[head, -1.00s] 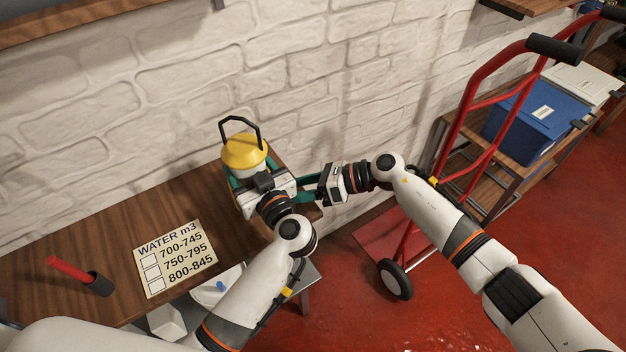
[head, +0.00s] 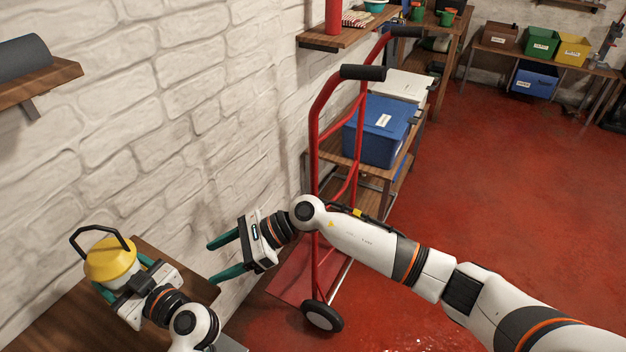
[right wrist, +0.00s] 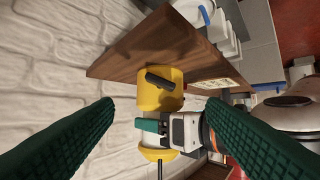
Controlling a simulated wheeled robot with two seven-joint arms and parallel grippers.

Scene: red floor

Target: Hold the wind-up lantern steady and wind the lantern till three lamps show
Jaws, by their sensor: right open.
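The wind-up lantern (head: 110,262) has a yellow top and a black carrying handle. It stands near the right end of the wooden table by the wall. My left gripper (head: 126,277) has its fingers on either side of the lantern's body, gripping it. In the right wrist view, the lantern's yellow base (right wrist: 150,99) shows a black crank (right wrist: 160,81), lying between my right fingertips in the picture. My right gripper (head: 212,260) is open and empty, to the right of the lantern and apart from it. I cannot make out any lamps.
A red hand truck (head: 314,180) stands right of my right gripper. Behind it is a shelf with a blue bin (head: 380,132). The wooden table (head: 75,320) ends just right of the lantern. A white card (right wrist: 215,83) lies on it. Red floor is open at right.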

